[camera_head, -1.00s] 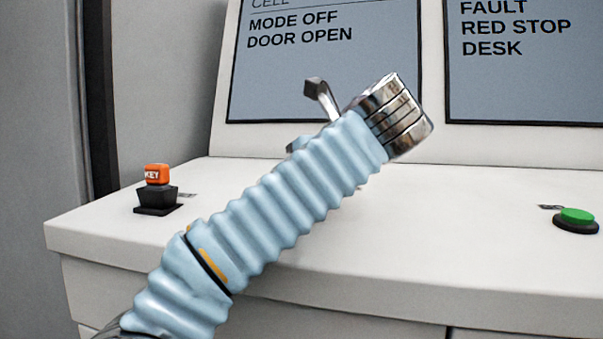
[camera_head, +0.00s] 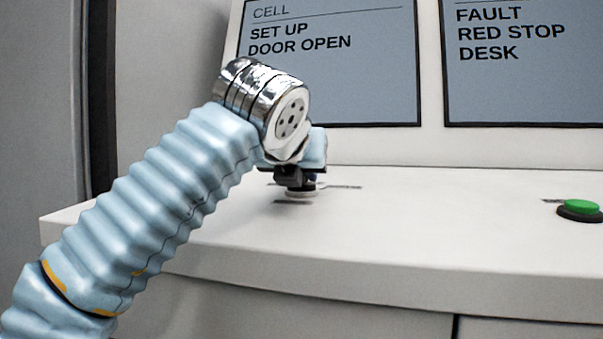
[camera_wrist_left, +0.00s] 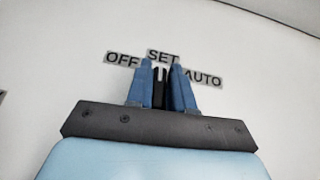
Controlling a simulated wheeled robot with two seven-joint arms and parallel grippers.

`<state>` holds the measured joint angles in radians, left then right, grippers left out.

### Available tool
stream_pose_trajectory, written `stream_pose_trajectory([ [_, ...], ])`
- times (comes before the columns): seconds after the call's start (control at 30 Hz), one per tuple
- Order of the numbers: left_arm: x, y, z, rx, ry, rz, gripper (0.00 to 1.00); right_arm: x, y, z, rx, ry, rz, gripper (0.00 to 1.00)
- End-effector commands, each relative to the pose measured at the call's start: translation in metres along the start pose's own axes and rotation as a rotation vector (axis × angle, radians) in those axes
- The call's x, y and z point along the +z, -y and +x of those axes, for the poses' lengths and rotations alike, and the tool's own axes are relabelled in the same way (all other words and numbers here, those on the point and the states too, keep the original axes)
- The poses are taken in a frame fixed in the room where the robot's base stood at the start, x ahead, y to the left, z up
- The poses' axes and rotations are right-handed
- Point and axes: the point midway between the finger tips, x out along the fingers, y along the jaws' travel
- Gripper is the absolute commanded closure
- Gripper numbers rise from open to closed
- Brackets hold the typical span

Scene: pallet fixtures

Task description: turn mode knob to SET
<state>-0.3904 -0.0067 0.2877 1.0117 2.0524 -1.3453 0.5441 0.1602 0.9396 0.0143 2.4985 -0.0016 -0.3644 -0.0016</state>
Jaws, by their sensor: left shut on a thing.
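The mode knob (camera_wrist_left: 160,88) is a dark piece between the blue fingers of my left gripper (camera_wrist_left: 160,78) in the wrist view. The gripper is shut on it. The knob points toward the SET label (camera_wrist_left: 163,56), with OFF (camera_wrist_left: 122,60) to its left and AUTO (camera_wrist_left: 203,78) to its right. In the head view my left gripper (camera_head: 297,180) reaches down to the knob's pale round base (camera_head: 301,192) on the desk, and its wrist hides most of the knob. The cell screen (camera_head: 345,70) reads SET UP, DOOR OPEN. My right gripper is not in view.
A green button (camera_head: 581,207) on a black base stands on the white desk (camera_head: 420,220) at the right. A second screen (camera_head: 525,80) reads FAULT, RED STOP, DESK. The desk between knob and green button is clear.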

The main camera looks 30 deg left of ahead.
Motion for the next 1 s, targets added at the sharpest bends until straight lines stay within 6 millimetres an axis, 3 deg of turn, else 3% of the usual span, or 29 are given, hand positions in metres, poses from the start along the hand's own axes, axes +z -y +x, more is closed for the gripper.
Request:
stream_pose_trajectory([
  [0.7,0.0006,-0.0004,-0.0003,-0.077,0.001,0.031,1.0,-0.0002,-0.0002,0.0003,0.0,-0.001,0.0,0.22],
  [0.73,0.0006,-0.0004,-0.0002,-0.077,0.001,0.031,0.75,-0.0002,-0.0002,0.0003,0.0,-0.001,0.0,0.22],
  [0.8,0.0005,-0.0004,-0.0002,-0.077,0.001,0.031,0.64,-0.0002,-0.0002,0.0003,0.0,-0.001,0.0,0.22],
  [0.87,0.0004,-0.0003,-0.0002,-0.077,0.0,0.031,0.57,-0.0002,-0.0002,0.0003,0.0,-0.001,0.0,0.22],
  [1.0,0.0002,-0.0002,0.0,-0.077,0.0,0.031,0.57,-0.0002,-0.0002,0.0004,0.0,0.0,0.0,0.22],
])
